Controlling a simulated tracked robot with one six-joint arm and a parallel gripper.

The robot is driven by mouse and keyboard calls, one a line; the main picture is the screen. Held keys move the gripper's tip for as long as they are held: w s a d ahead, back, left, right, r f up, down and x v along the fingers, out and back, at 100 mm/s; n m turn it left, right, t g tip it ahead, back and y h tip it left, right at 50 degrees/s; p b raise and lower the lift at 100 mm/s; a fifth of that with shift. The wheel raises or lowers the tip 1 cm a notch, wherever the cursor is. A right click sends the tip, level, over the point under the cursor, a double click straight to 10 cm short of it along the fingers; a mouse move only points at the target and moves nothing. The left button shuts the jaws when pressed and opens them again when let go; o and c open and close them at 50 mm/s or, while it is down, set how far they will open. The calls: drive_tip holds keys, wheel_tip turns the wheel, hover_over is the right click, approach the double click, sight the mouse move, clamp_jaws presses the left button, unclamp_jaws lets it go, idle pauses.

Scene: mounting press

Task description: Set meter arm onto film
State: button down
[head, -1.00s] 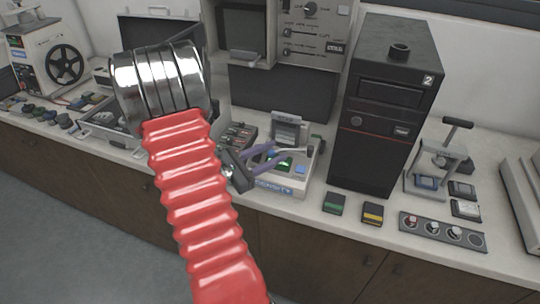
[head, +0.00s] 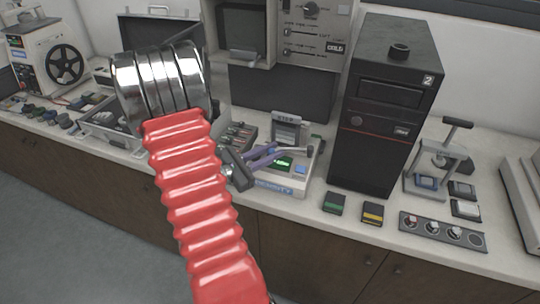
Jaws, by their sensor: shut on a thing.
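The density meter (head: 272,185) is a pale box with a blue front label, standing on the counter at the middle of the head view. Its meter arm (head: 303,149) is a grey lever with a rounded end at the right, above the meter's top. My gripper (head: 277,153) has purple fingers that reach in from the left over the meter. It is shut on the meter arm. A small green-lit patch (head: 283,163) shows under the fingers. I cannot make out the film clearly; the fingers partly cover that spot.
A tall black cabinet (head: 376,149) marked 2 stands close right of the meter. A green-marked box (head: 334,203) and a yellow-marked box (head: 372,213) lie near the front edge. A small hand press (head: 428,180) and a grey strip with knobs (head: 443,232) are farther right.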

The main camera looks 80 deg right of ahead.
drive_tip(key=shift+w+d, duration=0.25)
drive_tip(key=shift+d, duration=0.3)
drive_tip(key=c, duration=1.6)
unclamp_jaws()
drive_tip(key=shift+a, duration=0.1)
drive_tip(key=v, duration=1.3)
drive_tip(key=shift+w+a, duration=0.2)
